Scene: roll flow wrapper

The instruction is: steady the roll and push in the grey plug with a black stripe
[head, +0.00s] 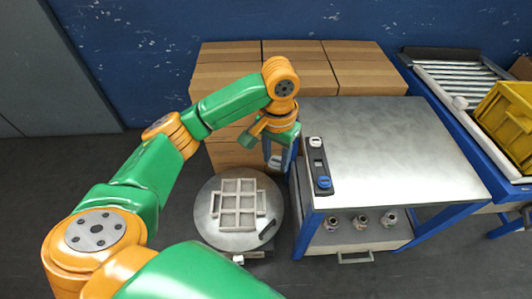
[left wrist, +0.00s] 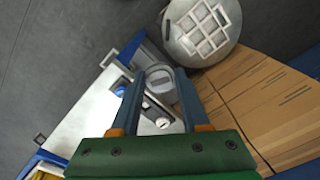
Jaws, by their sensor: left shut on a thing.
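My left gripper (head: 277,160) hangs between the round stand and the left edge of the metal table. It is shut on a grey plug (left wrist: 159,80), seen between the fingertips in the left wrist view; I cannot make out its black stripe. In the head view the fingers partly hide the plug. A black holder (head: 317,158) on the table's left edge carries a white-topped plug (head: 315,142) at its far end and a blue plug (head: 323,182) at its near end. I cannot pick out the roll in either view. My right gripper is not in view.
A white gridded tray (head: 238,187) lies on the round grey stand (head: 208,232). The metal table (head: 400,145) is mostly clear. Several metal fittings (head: 361,221) stand on its lower shelf. Cardboard boxes (head: 300,78) are stacked behind. A yellow crate (head: 508,120) stands by rollers at right.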

